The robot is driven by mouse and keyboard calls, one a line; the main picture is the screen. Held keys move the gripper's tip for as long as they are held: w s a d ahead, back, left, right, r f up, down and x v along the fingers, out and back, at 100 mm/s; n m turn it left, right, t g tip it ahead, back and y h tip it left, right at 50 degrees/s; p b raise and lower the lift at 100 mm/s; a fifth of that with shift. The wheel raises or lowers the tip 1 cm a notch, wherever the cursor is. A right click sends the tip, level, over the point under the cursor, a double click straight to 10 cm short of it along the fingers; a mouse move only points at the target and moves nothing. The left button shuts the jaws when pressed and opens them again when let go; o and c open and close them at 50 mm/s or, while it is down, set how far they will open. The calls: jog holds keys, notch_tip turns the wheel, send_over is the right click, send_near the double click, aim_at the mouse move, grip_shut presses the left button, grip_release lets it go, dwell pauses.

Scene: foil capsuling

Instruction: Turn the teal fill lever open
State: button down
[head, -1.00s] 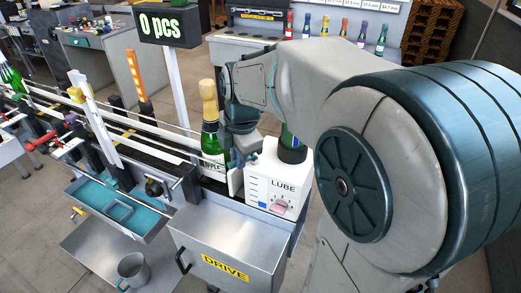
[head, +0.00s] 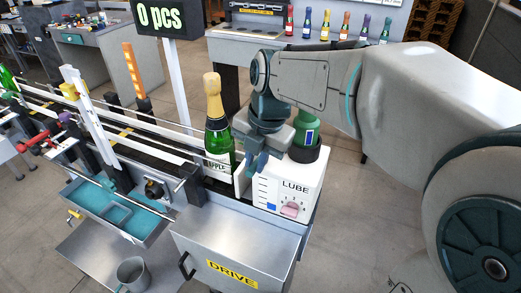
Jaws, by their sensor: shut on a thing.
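The white LUBE box (head: 293,188) stands at the right end of the bottling line, with a pink rocker on its front and a green container in a black collar on top. My gripper (head: 257,166) points down at the box's upper left edge, beside the green champagne bottle (head: 217,130). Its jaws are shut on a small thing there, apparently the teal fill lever. The fingers and wrist hide most of it, so its angle cannot be told.
The gold-capped bottle stands upright just left of my gripper. A steel DRIVE housing (head: 240,242) lies in front, with a grey mug (head: 132,270) on a low shelf. The conveyor rails (head: 110,120) run to the left. Open floor lies to the right.

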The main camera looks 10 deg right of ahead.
jog(key=c, duration=1.4)
grip_release()
jog(key=r, duration=0.4)
jog(key=s+d+r, duration=0.1)
jog(key=r, duration=0.4)
jog(key=d+r, duration=0.1)
jog(key=r, duration=0.3)
jog(key=shift+s+d+r, duration=0.1)
jog(key=shift+s+r, duration=0.2)
jog(key=shift+r, duration=0.05)
jog(key=s+d+f+m, duration=0.3)
jog(key=f+m, duration=0.3)
jog(key=m, duration=0.3)
jog(key=s+d+f+m+t+h, duration=0.1)
jog(key=s+d+f+m, duration=0.1)
jog(key=f+m, duration=0.5)
jog(key=s+d+f+m, duration=0.3)
jog(key=f+m, duration=0.3)
jog(key=m, duration=0.7)
jog(key=shift+s+d+f+t+h, duration=0.15)
jog(key=shift+s+d+t+h, duration=0.05)
jog(key=shift+s, duration=0.25)
jog(key=shift+s+d+f+t+h, duration=0.15)
jog(key=shift+s+t+h, duration=0.05)
jog(key=shift+s, duration=0.25)
